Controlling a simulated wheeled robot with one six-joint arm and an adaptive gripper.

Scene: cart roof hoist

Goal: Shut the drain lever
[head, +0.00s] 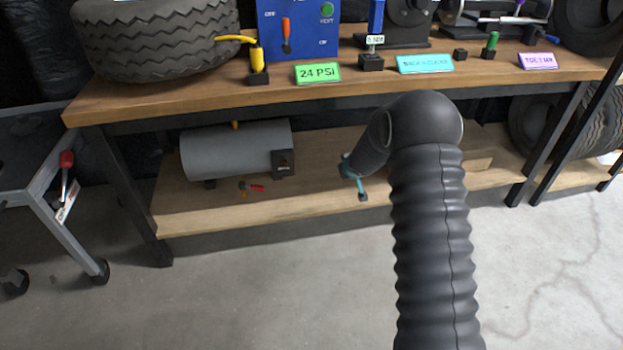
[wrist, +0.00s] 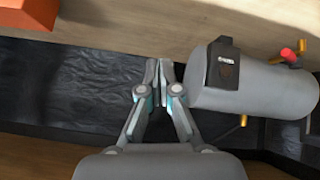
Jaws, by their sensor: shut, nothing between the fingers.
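A grey cylindrical tank (head: 225,152) lies on the lower shelf of the bench. A small red lever (head: 257,188) on a brass-coloured fitting (head: 243,194) shows at its underside, and looks like the drain lever. In the wrist view the red lever (wrist: 289,54) is at the upper right, beyond the tank's dark end bracket (wrist: 224,66). My gripper (head: 361,195) is shut and empty, right of the tank in the head view. In the wrist view my gripper (wrist: 158,75) is just left of the tank (wrist: 265,95), apart from the lever. The lever's exact angle is hard to tell.
The wooden bench top (head: 180,97) overhangs the lower shelf (head: 185,222); a dark leg (head: 130,195) stands at its left end. A yellow fitting (head: 235,124) tops the tank. A grey cart (head: 60,215) with another red-handled lever (head: 66,160) stands left. Concrete floor in front is clear.

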